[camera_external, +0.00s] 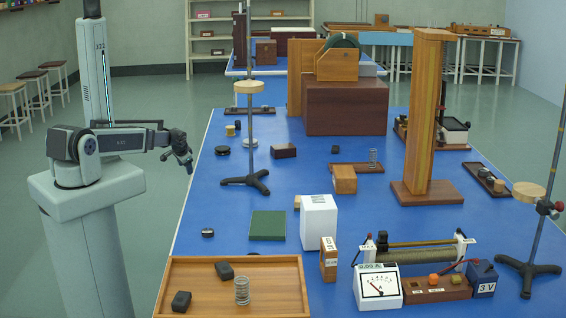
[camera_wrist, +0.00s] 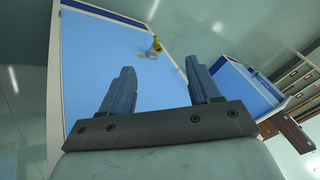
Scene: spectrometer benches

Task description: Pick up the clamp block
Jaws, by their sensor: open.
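I cannot tell for sure which object is the clamp block. Candidates in the external view are a small dark block with a reddish-brown side (camera_external: 284,150) on the blue bench (camera_external: 225,180), and two black blocks (camera_external: 181,301) (camera_external: 224,270) in the wooden tray (camera_external: 200,262). My gripper (camera_external: 187,164) hangs in the air by the bench's left edge, apart from all of these. In the wrist view my gripper (camera_wrist: 160,68) is open, with nothing between its fingers. Beyond it lies blue surface with a small yellow-and-dark object (camera_wrist: 156,46), unclear at this size.
A stand with a tripod foot (camera_external: 246,181) rises near the bench's left side. A green pad (camera_external: 268,224), a white box (camera_external: 319,222) and a tall wooden frame (camera_external: 427,120) stand farther right.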

